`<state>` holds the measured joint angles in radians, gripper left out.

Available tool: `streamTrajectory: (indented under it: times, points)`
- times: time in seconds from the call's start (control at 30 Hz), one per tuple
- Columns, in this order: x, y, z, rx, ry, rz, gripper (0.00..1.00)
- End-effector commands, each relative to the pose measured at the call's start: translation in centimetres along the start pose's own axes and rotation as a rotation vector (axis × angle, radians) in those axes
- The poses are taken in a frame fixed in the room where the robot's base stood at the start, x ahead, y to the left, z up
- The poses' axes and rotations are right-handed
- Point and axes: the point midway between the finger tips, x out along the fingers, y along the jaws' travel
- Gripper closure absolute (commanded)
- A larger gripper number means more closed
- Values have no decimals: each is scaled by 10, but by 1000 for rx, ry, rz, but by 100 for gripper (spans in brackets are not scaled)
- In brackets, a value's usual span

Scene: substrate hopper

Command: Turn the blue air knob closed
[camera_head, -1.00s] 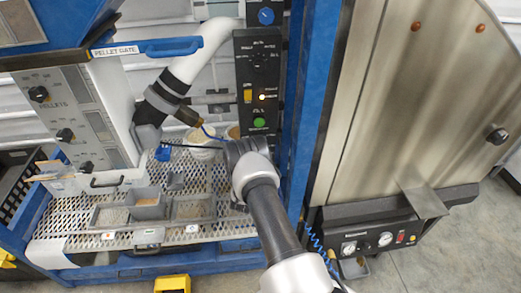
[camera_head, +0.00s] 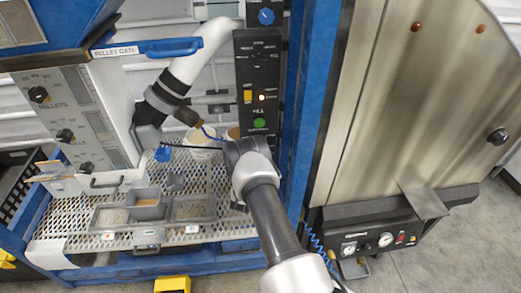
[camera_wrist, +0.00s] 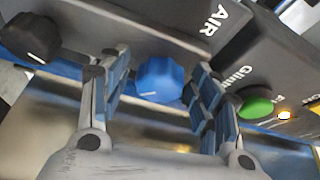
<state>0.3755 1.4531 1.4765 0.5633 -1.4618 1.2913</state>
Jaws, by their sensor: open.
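The blue air knob (camera_wrist: 160,80) is on a dark panel marked AIR (camera_wrist: 215,20) in the wrist view. It has a pale pointer line on its face. My gripper (camera_wrist: 160,64) is open, with one finger on each side of the knob. Gaps show between the fingers and the knob, the right one narrower. In the head view my gripper end (camera_head: 240,152) is in front of the lower part of the black control panel (camera_head: 243,75), and the air knob cannot be made out there.
A black knob (camera_wrist: 30,38) is left of my fingers; a green button (camera_wrist: 257,104) is close to the right finger. Another blue knob (camera_head: 266,16) is high on the control panel. A blue post (camera_head: 312,100) stands right of my arm. Small trays (camera_head: 193,208) lie on the perforated shelf.

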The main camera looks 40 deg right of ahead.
Motion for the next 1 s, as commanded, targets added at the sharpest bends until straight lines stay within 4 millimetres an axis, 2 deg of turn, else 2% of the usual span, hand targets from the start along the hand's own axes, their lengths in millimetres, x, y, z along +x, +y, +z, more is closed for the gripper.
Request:
streamTrajectory:
  times: [0.17,0.27,0.7,0.83,1.0]
  points:
    - [-2,1,0,-1,-1,2,42]
    - [-11,1,1,-2,-2,3,42]
    - [-98,0,1,-2,-4,2,42]
    - [-113,0,1,-1,-2,2,42]
    - [-120,0,0,0,0,0,42]
